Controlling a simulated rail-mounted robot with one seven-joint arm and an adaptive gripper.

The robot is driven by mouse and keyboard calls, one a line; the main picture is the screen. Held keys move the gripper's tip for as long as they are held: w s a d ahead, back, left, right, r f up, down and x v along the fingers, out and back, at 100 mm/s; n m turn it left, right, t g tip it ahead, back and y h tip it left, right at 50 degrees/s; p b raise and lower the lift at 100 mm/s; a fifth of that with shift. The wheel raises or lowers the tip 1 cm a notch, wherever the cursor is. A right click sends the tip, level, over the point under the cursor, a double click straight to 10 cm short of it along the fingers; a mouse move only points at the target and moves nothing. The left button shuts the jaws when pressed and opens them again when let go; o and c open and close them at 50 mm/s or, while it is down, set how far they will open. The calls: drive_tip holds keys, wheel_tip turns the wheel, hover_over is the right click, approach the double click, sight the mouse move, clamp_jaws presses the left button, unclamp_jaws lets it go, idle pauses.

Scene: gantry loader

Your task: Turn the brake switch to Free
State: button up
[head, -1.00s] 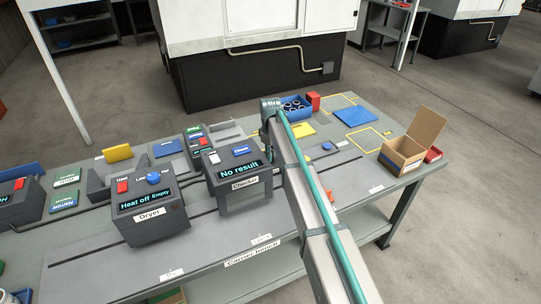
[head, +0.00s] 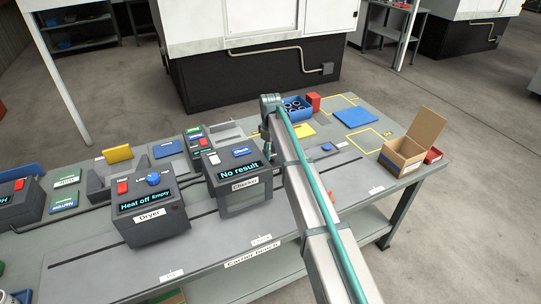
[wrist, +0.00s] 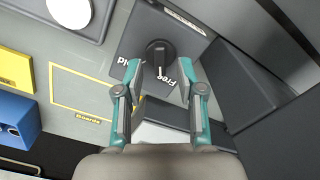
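The brake switch (wrist: 160,51) shows in the wrist view as a round black knob on a grey plate. A label ending in "ld" (wrist: 128,68) is at its lower left and the label "Free" (wrist: 182,86) at its lower right. A pale mark on the knob points down in the picture, but I cannot tell exactly which label it lines up with. My gripper (wrist: 159,84) is open, with its teal fingertips apart, one on each side just below the knob. Nothing is between them.
In the wrist view, a yellow outline marked Boards (wrist: 87,119), a blue bin (wrist: 14,121) and a yellow block (wrist: 14,70) lie left. A dark box (wrist: 235,85) stands close right of the fingers. The head view shows the Checker (head: 238,180) and Dryer (head: 150,212).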

wheel_tip(320, 180, up, 10)
idle(0.4)
